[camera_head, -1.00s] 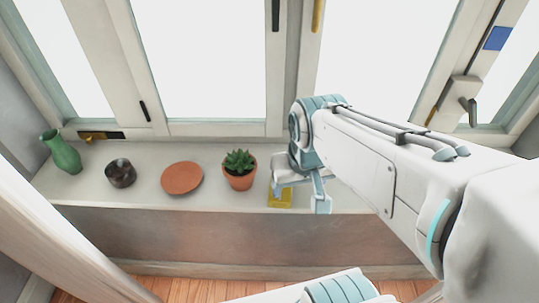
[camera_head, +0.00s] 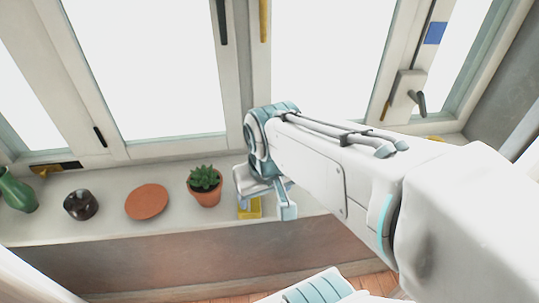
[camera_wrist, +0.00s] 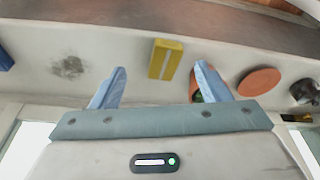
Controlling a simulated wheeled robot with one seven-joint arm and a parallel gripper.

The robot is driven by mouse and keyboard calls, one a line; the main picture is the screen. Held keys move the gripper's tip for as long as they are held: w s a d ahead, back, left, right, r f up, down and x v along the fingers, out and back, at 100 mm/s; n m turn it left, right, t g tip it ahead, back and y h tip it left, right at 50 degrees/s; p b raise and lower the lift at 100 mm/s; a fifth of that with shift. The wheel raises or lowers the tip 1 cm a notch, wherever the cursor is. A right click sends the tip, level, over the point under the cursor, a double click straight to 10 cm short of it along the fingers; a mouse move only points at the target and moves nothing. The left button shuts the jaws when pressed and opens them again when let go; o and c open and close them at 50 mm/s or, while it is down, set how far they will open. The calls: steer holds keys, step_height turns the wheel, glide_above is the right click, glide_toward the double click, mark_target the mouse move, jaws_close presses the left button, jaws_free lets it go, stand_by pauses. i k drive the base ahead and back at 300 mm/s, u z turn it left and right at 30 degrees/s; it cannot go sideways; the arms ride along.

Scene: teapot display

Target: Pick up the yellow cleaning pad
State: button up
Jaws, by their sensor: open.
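The yellow cleaning pad (camera_head: 255,208) lies on the windowsill, right of the potted plant, partly hidden by my gripper in the head view. In the wrist view the pad (camera_wrist: 166,60) shows whole, a yellow block with a paler stripe along it. My gripper (camera_wrist: 161,72) is open and empty, its two blue fingers spread to either side of the pad's line, with the pad just beyond the fingertips. The head view shows my gripper (camera_head: 267,203) over the sill at the pad. I cannot tell its exact height above the sill.
The potted plant (camera_head: 205,185) stands close left of the pad; its pot is partly behind one finger in the wrist view. A terracotta plate (camera_head: 147,202), a dark pot (camera_head: 81,205) and a green vase (camera_head: 17,192) stand further left. Window frames rise behind the sill.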

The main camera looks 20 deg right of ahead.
mark_target(254, 211)
steer(key=u, duration=2.35)
steer(key=k, duration=0.65)
steer(key=z, duration=0.6)
